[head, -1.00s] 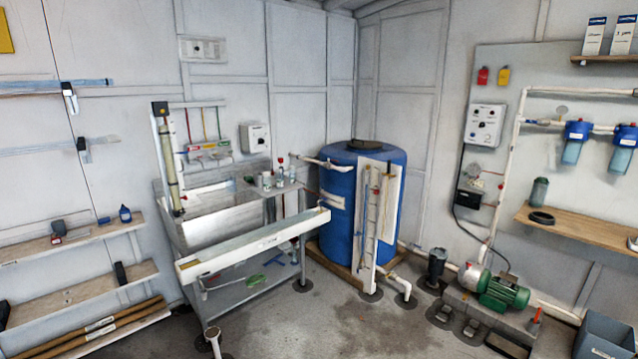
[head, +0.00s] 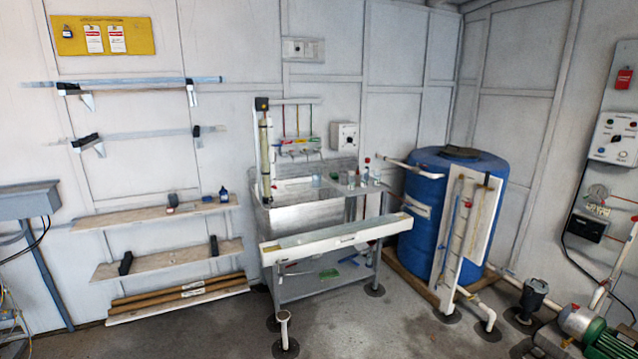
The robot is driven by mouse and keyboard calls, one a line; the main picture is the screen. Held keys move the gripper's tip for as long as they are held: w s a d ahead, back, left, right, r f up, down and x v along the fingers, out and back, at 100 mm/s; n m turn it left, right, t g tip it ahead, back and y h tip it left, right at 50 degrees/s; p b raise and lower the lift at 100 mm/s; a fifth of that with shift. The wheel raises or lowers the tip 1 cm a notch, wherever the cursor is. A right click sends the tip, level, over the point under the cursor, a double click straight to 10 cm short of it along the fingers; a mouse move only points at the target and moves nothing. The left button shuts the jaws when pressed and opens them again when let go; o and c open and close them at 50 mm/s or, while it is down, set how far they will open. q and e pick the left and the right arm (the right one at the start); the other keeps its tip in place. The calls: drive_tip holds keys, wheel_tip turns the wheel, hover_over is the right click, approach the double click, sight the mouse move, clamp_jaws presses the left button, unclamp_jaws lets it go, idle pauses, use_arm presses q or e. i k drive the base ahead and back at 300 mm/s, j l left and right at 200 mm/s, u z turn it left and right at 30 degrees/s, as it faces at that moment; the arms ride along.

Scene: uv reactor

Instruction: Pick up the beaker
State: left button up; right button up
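Several small clear vessels stand on the steel side shelf (head: 362,188) at the right of the sink (head: 305,218). One clear vessel (head: 351,180) is near the shelf's left part, and another (head: 376,178) is farther right. A bottle with a red top (head: 366,172) stands between them. Another pale, clear shape (head: 317,178) shows against the sink's back. They are too small to tell which one is the beaker. Neither of my grippers is in view.
A long white trough (head: 335,239) runs across the sink's front. A blue tank (head: 430,210) with pipes stands to the right. Wall shelves (head: 155,215) are on the left. A short white standpipe (head: 284,328) rises from the floor. The front floor is mostly clear.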

sight(316, 177)
drive_tip(key=i+l, duration=0.25)
drive_tip(key=i, duration=0.35)
drive_tip(key=i+l+z, duration=0.1)
drive_tip(key=i+l, duration=0.2)
drive_tip(key=i, duration=0.3)
drive_tip(key=i+l, duration=0.2)
drive_tip(key=i, duration=0.4)
drive_tip(key=i+l+z, duration=0.1)
drive_tip(key=i+l, duration=0.15)
drive_tip(key=i, duration=0.35)
drive_tip(key=i+l, duration=0.15)
drive_tip(key=i, duration=0.45)
drive_tip(key=i+l+z, duration=0.1)
drive_tip(key=i, duration=0.5)
